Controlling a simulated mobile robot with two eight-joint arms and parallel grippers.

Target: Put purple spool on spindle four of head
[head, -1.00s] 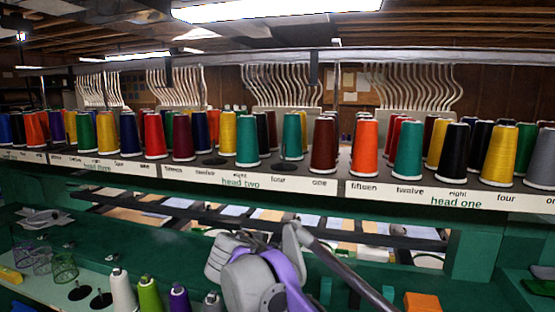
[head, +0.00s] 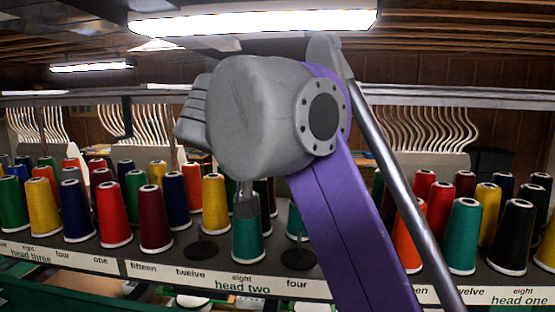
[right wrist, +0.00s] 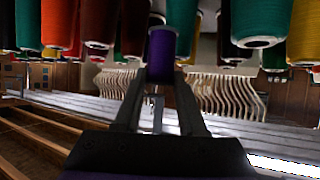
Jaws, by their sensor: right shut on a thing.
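The purple spool (right wrist: 161,58) is in my right gripper (right wrist: 159,80), held between its two fingertips in the right wrist view, which shows the rack upside down. In the head view my raised right arm hides the purple spool. Head two's spindle four shows as an empty dark base (head: 298,260) above the "four" label, just left of my purple forearm. A green spool (head: 247,243) stands to its left at eight; a grey part of my arm covers its top. My left gripper is not in view.
Another empty base (head: 201,249) is at twelve. Burgundy (head: 155,222) and red (head: 112,215) spools stand farther left; orange (head: 408,238), green (head: 462,237) and black (head: 511,237) spools stand right of my arm. A back row of spools stands close behind.

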